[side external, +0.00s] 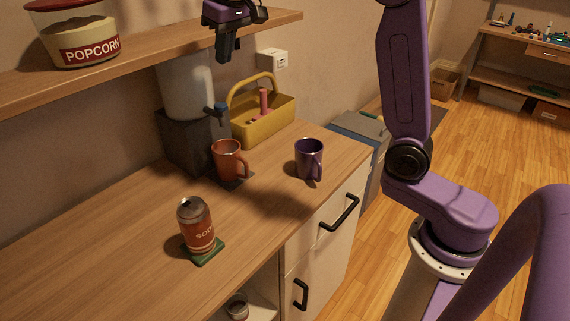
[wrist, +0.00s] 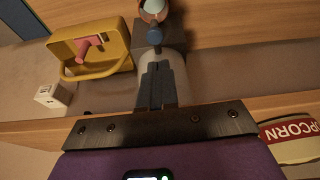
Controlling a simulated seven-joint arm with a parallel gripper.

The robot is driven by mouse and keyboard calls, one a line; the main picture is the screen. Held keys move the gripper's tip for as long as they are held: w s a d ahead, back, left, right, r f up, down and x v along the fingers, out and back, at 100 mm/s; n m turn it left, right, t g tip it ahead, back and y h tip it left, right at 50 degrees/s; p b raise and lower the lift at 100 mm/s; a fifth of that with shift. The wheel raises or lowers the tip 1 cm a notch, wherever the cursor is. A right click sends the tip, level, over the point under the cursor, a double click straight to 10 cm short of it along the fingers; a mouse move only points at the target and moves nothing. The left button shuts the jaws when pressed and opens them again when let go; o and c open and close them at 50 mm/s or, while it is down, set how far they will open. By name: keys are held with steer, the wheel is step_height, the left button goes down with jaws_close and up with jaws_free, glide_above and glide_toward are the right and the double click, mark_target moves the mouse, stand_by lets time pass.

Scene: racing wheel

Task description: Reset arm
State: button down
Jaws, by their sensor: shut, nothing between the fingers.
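My gripper (side external: 227,50) hangs high in the side view, in front of the wall shelf and above the counter. Its dark fingers point down and are shut with nothing between them. The fingers (wrist: 158,85) also show in the wrist view, side by side in front of the pale dispenser tank. In the side view the gripper is clear of the mugs, the soda can and the dispenser below it.
The wall shelf (side external: 150,65) carries a popcorn tub (side external: 85,40). On the counter (side external: 120,235) stand a water dispenser (side external: 188,95), a yellow caddy (side external: 262,115), a red mug (side external: 227,160), a purple mug (side external: 308,157) and a soda can (side external: 196,225) on a green coaster. The counter's front left is clear.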

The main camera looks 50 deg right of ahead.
steer(key=s+a+f+n+g, duration=0.1)
steer(key=s+a+f+n, duration=0.3)
steer(key=s, duration=0.5)
steer(key=s+a+f+n+g, duration=0.1)
steer(key=s+a+f+n, duration=0.1)
steer(key=s+f, duration=0.5)
steer(key=s+d+f+n, duration=0.3)
steer(key=s, duration=0.7)
steer(key=s+d+f+n+g, duration=0.1)
steer(key=s+d+f+n, duration=0.2)
steer(key=s, duration=0.7)
steer(key=shift+s+d+f, duration=0.25)
steer(key=shift+d+f, duration=0.05)
steer(key=shift+f, duration=0.15)
